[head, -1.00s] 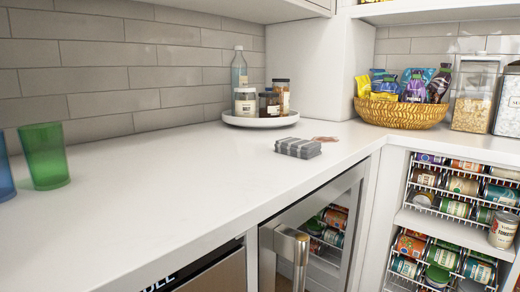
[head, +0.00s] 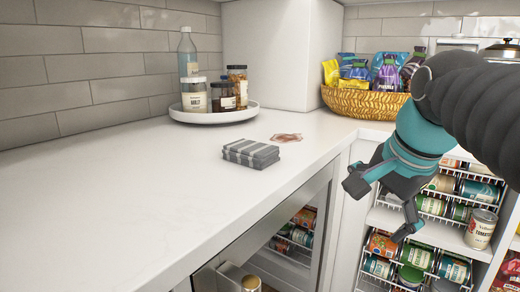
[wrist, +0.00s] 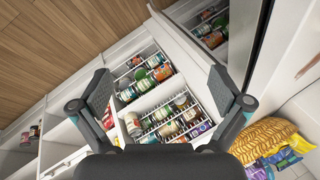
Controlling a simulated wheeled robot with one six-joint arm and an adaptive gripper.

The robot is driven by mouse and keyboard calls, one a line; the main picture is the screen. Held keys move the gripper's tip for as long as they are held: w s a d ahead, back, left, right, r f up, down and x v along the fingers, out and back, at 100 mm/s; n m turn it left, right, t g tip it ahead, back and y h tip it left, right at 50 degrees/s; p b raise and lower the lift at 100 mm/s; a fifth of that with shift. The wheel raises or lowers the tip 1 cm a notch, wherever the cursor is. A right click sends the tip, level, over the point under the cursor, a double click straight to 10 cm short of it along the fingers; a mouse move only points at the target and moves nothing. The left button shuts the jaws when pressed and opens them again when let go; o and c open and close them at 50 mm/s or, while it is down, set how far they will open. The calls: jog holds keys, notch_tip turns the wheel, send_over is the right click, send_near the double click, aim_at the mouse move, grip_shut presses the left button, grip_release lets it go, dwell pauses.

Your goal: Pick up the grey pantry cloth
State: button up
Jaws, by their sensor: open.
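The grey pantry cloth (head: 250,153) lies folded on the white counter in the head view. It is striped in lighter and darker grey and sits back from the counter's front edge. My gripper (head: 382,208) is to the right of the cloth, beyond the counter edge and in front of the can shelves, apart from the cloth. In the wrist view my gripper (wrist: 165,112) shows its two fingers spread wide with nothing between them. The cloth does not show clearly in the wrist view.
A flat pinkish item (head: 286,137) lies just behind the cloth. A round white tray (head: 213,115) with jars and a bottle stands behind it. A wicker basket (head: 365,103) of snack bags stands at the back right. The counter left of the cloth is clear.

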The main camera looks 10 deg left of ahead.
jog(key=w+a+r+m+g+y, duration=0.1)
jog(key=w+a+r+m, duration=0.25)
jog(key=r, duration=0.25)
jog(key=w+a+r+m, duration=0.2)
jog(key=a+r+m, duration=0.1)
jog(key=a+r, duration=0.2)
jog(key=m+g+y+p, duration=0.1)
jog(key=m+g+p, duration=0.1)
jog(key=m, duration=0.5)
send_near(253, 147)
jog(key=x, duration=0.4)
jog(key=shift+s+d+f, duration=0.1)
jog(key=shift+s+f, duration=0.1)
jog(key=shift+s, duration=0.05)
jog(key=shift+w+a+b+x, duration=0.1)
jog(key=shift+b+x, duration=0.1)
jog(key=shift+x, duration=0.7)
jog(key=shift+w+a+b+x, duration=0.1)
jog(key=shift+w+b+x, duration=0.1)
jog(key=shift+x, duration=0.7)
jog(key=shift+w+b+x, duration=0.1)
jog(key=shift+b+x, duration=0.1)
jog(key=shift+x, duration=0.7)
jog(key=shift+f, duration=0.15)
jog(key=c, duration=1.1)
